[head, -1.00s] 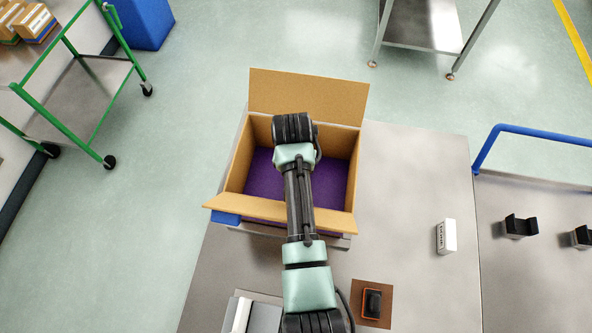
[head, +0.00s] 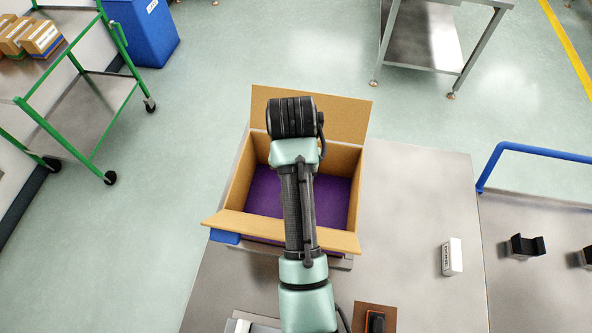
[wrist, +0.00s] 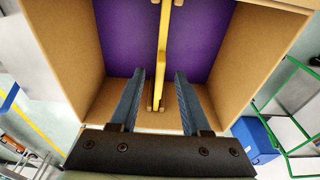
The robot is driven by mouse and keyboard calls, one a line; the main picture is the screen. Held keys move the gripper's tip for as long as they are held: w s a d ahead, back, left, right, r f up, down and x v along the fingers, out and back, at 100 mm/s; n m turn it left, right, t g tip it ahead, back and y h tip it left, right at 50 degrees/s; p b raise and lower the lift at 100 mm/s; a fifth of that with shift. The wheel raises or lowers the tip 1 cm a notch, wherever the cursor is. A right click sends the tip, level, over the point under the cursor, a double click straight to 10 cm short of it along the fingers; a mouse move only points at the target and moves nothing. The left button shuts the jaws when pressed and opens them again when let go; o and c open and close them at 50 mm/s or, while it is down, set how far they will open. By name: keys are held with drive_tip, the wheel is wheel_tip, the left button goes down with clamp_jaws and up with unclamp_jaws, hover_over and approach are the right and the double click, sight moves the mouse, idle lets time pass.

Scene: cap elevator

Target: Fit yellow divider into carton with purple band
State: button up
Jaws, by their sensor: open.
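The open carton (head: 238,190), brown with purple showing inside, stands on the metal table under my arm, its flaps spread. In the wrist view the carton's wall (wrist: 245,60) frames the purple interior. The yellow divider (wrist: 163,45) stands edge-on inside the carton near its middle, its lower end by a small slot-like piece at the wall. My gripper (wrist: 159,75) is open, with one blue finger on each side of the divider's line and a gap on both sides. In the head view my arm hides the divider and the fingers.
A small white box (head: 451,257) and black holders (head: 526,246) lie to the right. An orange and black item on a brown pad (head: 375,320) sits near the front. A green cart (head: 85,110) and blue bin (head: 145,30) stand at left.

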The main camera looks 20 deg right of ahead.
drive_tip(key=shift+s+a+r, duration=0.1)
drive_tip(key=shift+s+r, duration=0.05)
drive_tip(key=shift+r, duration=0.95)
drive_tip(key=shift+s+a+r, duration=0.1)
drive_tip(key=shift+s+r, duration=0.05)
drive_tip(key=shift+r, duration=0.9)
